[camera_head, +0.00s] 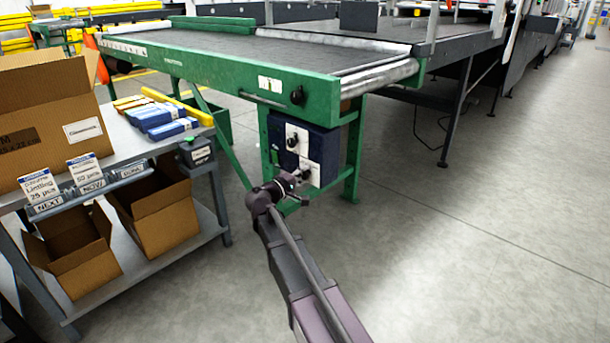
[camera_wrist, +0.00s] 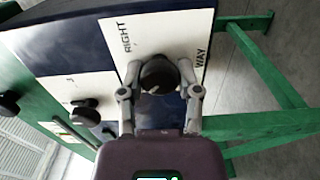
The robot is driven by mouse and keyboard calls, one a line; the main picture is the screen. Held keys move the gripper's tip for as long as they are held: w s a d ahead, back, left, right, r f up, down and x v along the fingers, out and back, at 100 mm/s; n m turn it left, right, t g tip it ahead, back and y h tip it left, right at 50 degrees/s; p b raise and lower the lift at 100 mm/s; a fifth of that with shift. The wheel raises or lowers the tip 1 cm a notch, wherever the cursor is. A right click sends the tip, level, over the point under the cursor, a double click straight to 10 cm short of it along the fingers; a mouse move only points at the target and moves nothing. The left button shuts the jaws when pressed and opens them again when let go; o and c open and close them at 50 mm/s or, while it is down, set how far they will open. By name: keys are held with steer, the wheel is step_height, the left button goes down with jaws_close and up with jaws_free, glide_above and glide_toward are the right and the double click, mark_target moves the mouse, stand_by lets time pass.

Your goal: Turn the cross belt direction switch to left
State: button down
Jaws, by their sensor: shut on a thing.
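The cross belt direction switch is a round black knob (camera_wrist: 159,77) on a white plate (camera_wrist: 187,35) in the wrist view. The plate reads "RIGHT" at its upper left and "WAY" at its right; any other label is hidden. My gripper (camera_wrist: 159,80) is shut on the knob, one finger on each side of it. In the head view my gripper (camera_head: 288,184) is at the lower front of the dark blue control box (camera_head: 332,146) under the green conveyor, where the knob is hard to make out.
Two other black knobs (camera_wrist: 86,114) (camera_wrist: 9,105) sit to the left in the wrist view. The green conveyor frame (camera_head: 225,75) is above the box and a green leg (camera_head: 353,150) is beside it. A shelf table (camera_head: 200,170) with cartons stands left. Floor at right is clear.

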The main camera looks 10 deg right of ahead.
steer(key=shift+a+n, duration=0.25)
steer(key=shift+n, duration=0.05)
steer(key=shift+c, duration=2.2)
jaws_free()
steer(key=shift+o, duration=0.7)
steer(key=shift+d, duration=0.1)
steer(key=v, duration=1.2)
